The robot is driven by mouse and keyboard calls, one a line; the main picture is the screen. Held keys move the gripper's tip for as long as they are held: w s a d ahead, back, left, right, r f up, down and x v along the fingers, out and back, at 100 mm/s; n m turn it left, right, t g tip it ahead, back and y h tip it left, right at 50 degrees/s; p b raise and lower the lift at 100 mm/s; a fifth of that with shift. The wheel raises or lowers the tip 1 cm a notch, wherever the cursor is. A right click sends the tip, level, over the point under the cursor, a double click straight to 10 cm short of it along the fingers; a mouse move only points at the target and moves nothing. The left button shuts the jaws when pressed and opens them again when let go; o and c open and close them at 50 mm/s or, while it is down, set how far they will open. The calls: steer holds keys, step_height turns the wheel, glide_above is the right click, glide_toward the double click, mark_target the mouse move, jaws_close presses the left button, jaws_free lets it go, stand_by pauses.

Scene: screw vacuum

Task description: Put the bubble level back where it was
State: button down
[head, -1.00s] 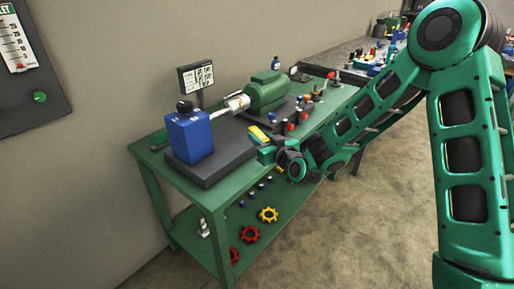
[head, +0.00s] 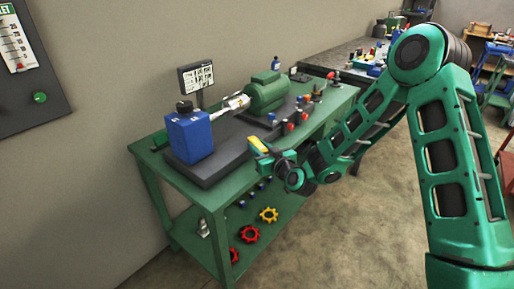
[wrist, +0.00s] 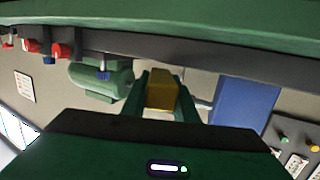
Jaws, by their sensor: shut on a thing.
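The bubble level is a small yellow block (head: 257,145), held at the near edge of the green bench, beside the dark base plate. In the wrist view the yellow block (wrist: 161,94) sits between the two dark green fingers. My gripper (head: 263,150) is shut on it; the fingers also show in the wrist view (wrist: 160,82). In the head view my gripper hides part of the level. I cannot tell whether the level touches the plate or bench.
The dark base plate (head: 205,172) carries a blue block (head: 189,137), a metal shaft (head: 233,104) and a green motor (head: 266,93). Red and blue knobs (head: 288,127) line the bench's near side. The lower shelf (head: 215,227) holds red and yellow gears. Open floor lies right of the bench.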

steer(key=shift+f, duration=0.5)
steer(key=c, duration=1.4)
jaws_free()
